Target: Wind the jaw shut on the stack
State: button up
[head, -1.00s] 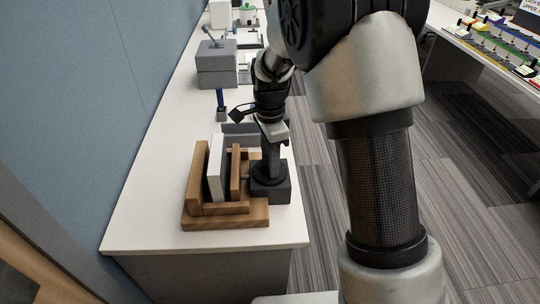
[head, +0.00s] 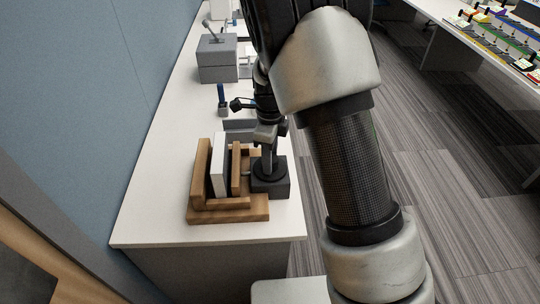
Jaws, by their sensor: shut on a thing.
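A wooden press (head: 228,213) stands near the front of the white bench. Its fixed wooden wall (head: 202,166) is at the left. The stack (head: 219,164), a white and dark slab, stands upright beside that wall. The movable wooden jaw (head: 237,168) is to the right of the stack; I cannot tell whether it touches. A dark block (head: 270,187) with a round top stands at the press's right side. My gripper (head: 268,150) points down above this block and is shut on the upright handle there. My fingertips and the handle's details are mostly hidden.
A grey box (head: 217,60) and a small blue-handled item (head: 222,98) stand farther back on the bench (head: 150,200). A blue partition (head: 120,90) borders the bench's left. Bare bench lies in front of the press. Another table with colourful items (head: 490,40) is far right.

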dwell(0.4)
jog(key=o, duration=1)
jog(key=shift+o, duration=0.2)
notch_tip(320, 180, up, 18)
jog(key=p, duration=0.2)
jog(key=shift+f, duration=0.25)
